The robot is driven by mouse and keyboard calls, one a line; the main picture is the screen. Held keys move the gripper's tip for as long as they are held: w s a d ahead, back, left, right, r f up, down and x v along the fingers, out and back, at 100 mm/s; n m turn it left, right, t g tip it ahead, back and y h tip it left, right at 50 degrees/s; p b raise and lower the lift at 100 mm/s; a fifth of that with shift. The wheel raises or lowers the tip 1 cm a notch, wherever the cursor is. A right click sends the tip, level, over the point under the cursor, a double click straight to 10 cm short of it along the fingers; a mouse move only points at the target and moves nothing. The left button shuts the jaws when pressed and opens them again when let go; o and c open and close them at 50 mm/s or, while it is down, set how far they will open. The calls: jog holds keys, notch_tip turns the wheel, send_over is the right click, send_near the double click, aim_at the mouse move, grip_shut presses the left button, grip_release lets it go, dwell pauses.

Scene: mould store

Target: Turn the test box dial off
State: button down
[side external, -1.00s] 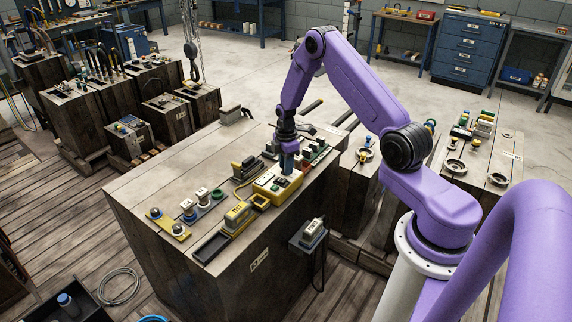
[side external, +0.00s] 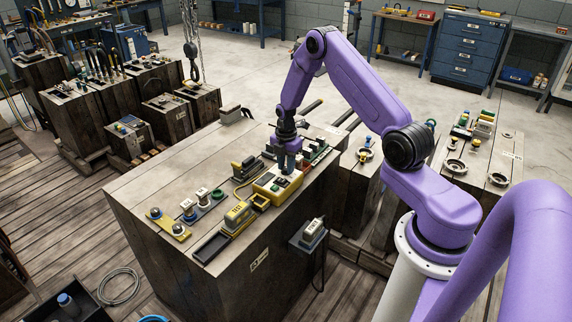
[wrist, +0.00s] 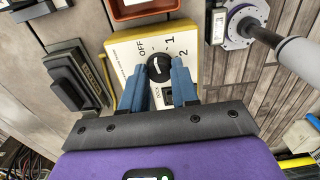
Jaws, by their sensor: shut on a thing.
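The test box (side external: 265,189) is a cream and yellow box on the wooden block's top in the side view. In the wrist view the test box (wrist: 126,52) shows its face with the marks OFF, 1 and 2 around a round black dial (wrist: 158,66). A pale line shows on the dial, but I cannot tell surely which mark it points to. My gripper (wrist: 158,78) has its blue fingers on either side of the dial, shut on it. In the side view my gripper (side external: 288,171) points down onto the box and hides the dial.
A dark clamp-like block (wrist: 77,75) lies left of the box in the wrist view, and a red-rimmed tray (wrist: 140,8) lies beyond it. A round flanged fitting (wrist: 240,25) is at the right.

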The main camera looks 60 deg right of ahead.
aim_at(286, 168)
jog(key=c, duration=0.8)
grip_release()
jog(key=shift+c, duration=0.2)
notch_tip(286, 168, up, 18)
jog(key=shift+f, duration=0.25)
jog(key=s+a+r+m, duration=0.1)
jog(key=s+a+r, duration=0.15)
jog(key=a, duration=0.45)
jog(key=s+a+r+m, duration=0.1)
jog(key=s+a, duration=0.3)
jog(key=a, duration=0.2)
jog(key=s+a+r, duration=0.2)
jog(key=s+a, duration=0.1)
jog(key=a, duration=0.4)
jog(key=s+a+m, duration=0.1)
jog(key=s+a, duration=0.1)
jog(key=s, duration=1)
jog(key=s+a+r+m, duration=0.1)
jog(key=s+a+m, duration=0.1)
jog(key=s, duration=1)
jog(key=shift+a+r+m, duration=0.2)
jog(key=shift+m, duration=0.1)
